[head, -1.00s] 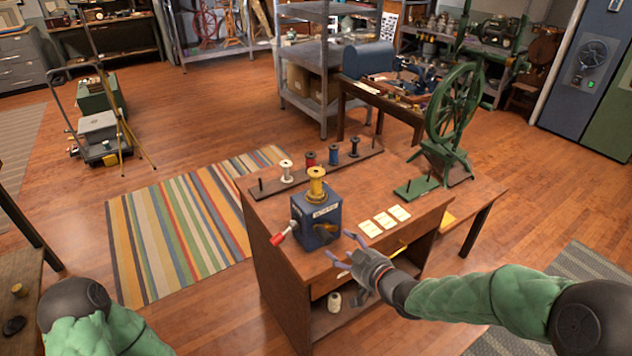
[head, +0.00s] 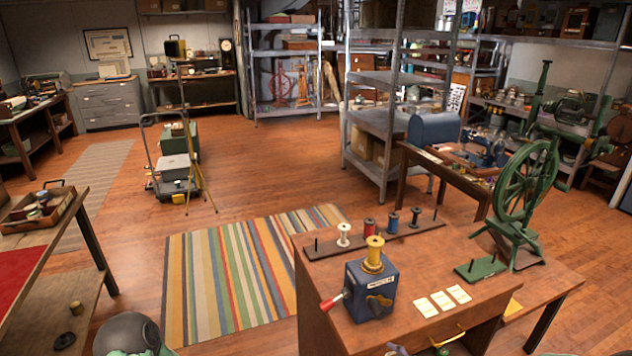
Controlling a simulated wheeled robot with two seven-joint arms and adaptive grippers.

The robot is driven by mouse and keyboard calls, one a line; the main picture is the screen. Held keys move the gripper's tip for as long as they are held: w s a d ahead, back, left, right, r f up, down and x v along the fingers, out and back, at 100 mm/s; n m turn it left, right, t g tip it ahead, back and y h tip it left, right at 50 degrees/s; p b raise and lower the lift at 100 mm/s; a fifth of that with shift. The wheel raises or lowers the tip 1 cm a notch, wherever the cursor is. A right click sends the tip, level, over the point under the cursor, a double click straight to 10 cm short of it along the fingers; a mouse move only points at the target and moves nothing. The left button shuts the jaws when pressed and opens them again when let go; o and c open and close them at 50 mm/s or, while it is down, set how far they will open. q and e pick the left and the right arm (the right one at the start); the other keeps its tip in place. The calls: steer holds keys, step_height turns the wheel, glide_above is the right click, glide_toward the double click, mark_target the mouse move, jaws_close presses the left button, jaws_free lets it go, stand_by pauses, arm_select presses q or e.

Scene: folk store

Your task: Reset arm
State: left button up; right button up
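Of my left arm, only a dark rounded joint and a bit of green sleeve show at the bottom left of the head view; the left gripper is out of frame. A small bluish tip at the bottom edge, in front of the wooden workbench (head: 325,280), looks like part of my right gripper (head: 396,349). The rest of it is cut off, so I cannot tell whether it is open or shut. On the bench stands a blue box (head: 371,292) with a yellow spool (head: 374,255) on top and a red-tipped crank (head: 331,302).
A rack (head: 320,248) with several spools, paper cards (head: 443,299) and a green spinning wheel (head: 520,200) are on or by the bench. A side table (head: 75,225) stands at left. Floor around the striped rug (head: 195,290) is clear; a cart (head: 172,170) stands beyond.

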steer(key=s+a+f+m+g, duration=0.2)
steer(key=s+a+f+g, duration=0.2)
steer(key=s+f, duration=0.6)
steer(key=s+a+f+m+g, duration=0.2)
steer(key=s+a+f+g, duration=0.2)
steer(key=s+f, duration=0.7)
step_height(320, 180, down, 2)
steer(key=shift+s+a+f+g, duration=0.15)
steer(key=shift+a+f+g, duration=0.05)
steer(key=shift+g, duration=0.9)
